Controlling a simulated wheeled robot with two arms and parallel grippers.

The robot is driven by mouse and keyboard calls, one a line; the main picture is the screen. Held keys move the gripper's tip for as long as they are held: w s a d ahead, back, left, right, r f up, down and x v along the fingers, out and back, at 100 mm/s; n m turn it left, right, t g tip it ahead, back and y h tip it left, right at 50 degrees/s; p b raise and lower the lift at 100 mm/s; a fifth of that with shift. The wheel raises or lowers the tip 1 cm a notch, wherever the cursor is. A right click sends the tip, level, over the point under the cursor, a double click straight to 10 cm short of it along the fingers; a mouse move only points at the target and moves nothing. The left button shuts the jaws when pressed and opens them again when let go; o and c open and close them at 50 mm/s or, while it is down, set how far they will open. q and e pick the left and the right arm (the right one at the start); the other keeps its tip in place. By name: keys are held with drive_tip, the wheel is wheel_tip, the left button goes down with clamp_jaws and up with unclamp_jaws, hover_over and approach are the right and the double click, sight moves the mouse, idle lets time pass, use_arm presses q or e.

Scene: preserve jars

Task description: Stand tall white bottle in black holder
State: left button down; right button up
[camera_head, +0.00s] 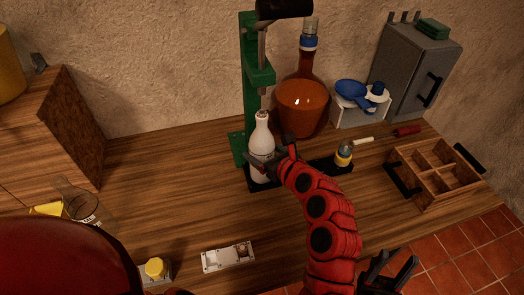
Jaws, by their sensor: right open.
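The tall white bottle (261,139) stands upright at the foot of a green press. Its base is at the left end of the black holder (318,168), a long low black piece on the table.
The green press (252,95) rises behind the bottle. A large amber bottle (303,103) stands close right. A wooden divided crate (436,172) sits farther right. A white tray (228,256) lies in front.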

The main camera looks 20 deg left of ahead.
use_arm(q)
drive_tip(key=shift+r, duration=0.1)
unclamp_jaws()
drive_tip(key=shift+d, duration=0.1)
drive_tip(key=shift+s+d, duration=0.2)
drive_tip(key=shift+d, duration=0.05)
drive_tip(key=b+v, duration=0.3)
drive_tip(key=v, duration=1.3)
drive_tip(key=shift+s+r+b, duration=0.25)
drive_tip(key=shift+r+b, duration=0.05)
drive_tip(key=shift+r, duration=0.05)
drive_tip(key=shift+d, duration=0.2)
